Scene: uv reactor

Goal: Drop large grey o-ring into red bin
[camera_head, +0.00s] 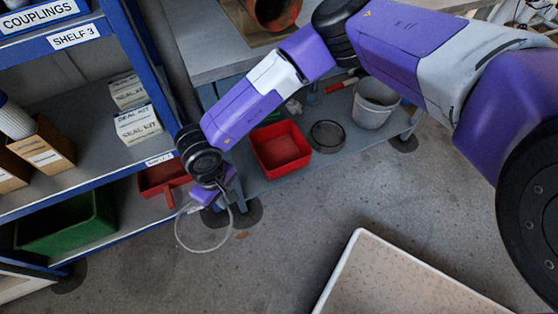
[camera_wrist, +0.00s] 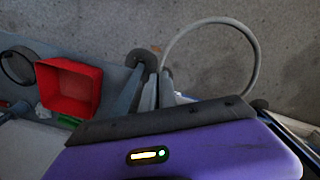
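A large grey o-ring (camera_head: 200,251) hangs from my gripper (camera_head: 216,190) in the head view, held above the floor in front of the shelf and bench. In the wrist view the o-ring (camera_wrist: 207,20) loops up and right from my fingertips (camera_wrist: 157,92), which are shut on it. A red bin (camera_head: 281,148) stands on the bench's lower shelf, right of and beyond my gripper. It also shows in the wrist view (camera_wrist: 70,88), left of the fingers, and looks empty. A second red container (camera_head: 163,176) sits on the lower left shelf, partly behind my gripper.
A dark round dish (camera_head: 327,136) and a grey bucket (camera_head: 374,104) stand right of the red bin. A bench top (camera_head: 215,55) overhangs them. A green bin (camera_head: 68,228) is on the left shelving. A pale tray-like surface (camera_head: 400,280) is in front, with open floor (camera_head: 300,215) between.

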